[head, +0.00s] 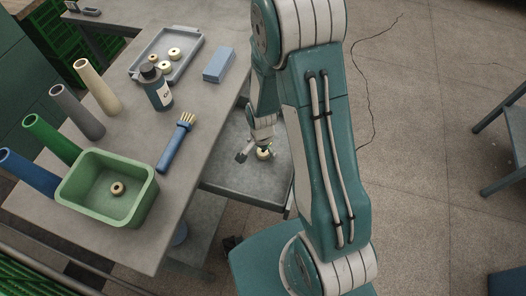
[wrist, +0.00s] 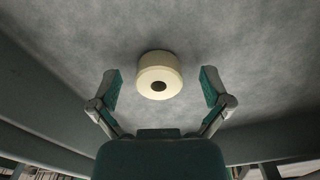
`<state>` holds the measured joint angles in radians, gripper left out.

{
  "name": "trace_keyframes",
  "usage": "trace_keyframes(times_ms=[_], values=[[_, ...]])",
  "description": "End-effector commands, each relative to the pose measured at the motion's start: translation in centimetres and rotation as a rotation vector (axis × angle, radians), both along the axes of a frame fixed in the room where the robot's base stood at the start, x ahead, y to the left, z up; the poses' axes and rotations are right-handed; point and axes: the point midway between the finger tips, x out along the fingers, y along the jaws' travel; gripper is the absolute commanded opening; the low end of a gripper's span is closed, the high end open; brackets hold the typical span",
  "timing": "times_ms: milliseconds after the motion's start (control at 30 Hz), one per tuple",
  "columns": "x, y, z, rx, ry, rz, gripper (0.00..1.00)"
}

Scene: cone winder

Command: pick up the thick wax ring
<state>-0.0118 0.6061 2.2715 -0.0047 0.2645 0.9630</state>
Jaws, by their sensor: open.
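A thick cream wax ring (wrist: 159,70) with a dark centre hole lies on a grey surface in the wrist view. My gripper (wrist: 160,87) is open, with one finger on each side of the ring and a gap to both. In the head view the ring (head: 264,153) shows small on the lower grey shelf (head: 225,178), beside my gripper (head: 254,156), and is partly covered by it. I cannot tell the exact height of the fingers above the shelf.
On the bench to the left are a green tub (head: 68,198) with a ring inside, several coloured cones (head: 97,88), a blue brush (head: 176,142), a dark bottle (head: 157,88), a blue block (head: 219,65) and a grey tray (head: 191,47) with rings. The bench edge stands close to my arm.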

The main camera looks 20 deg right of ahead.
Motion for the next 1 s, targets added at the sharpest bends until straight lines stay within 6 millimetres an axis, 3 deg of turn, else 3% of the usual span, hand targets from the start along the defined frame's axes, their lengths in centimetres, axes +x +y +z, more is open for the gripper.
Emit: trace_keyframes(times_ms=[200,300,367,400,767,1000], values=[[0.0,-0.2,0.0,0.002,-0.001,-0.001,0.98],[0.0,-0.3,0.0,0.003,-0.001,-0.002,0.53],[0.0,-0.3,0.0,0.003,-0.001,-0.002,0.31],[0.0,-0.2,0.0,0.003,0.000,-0.002,0.25],[0.0,-0.1,0.0,0.001,0.000,-0.001,0.24],[0.1,-0.1,1.8,0.002,-0.004,-0.001,0.24]])
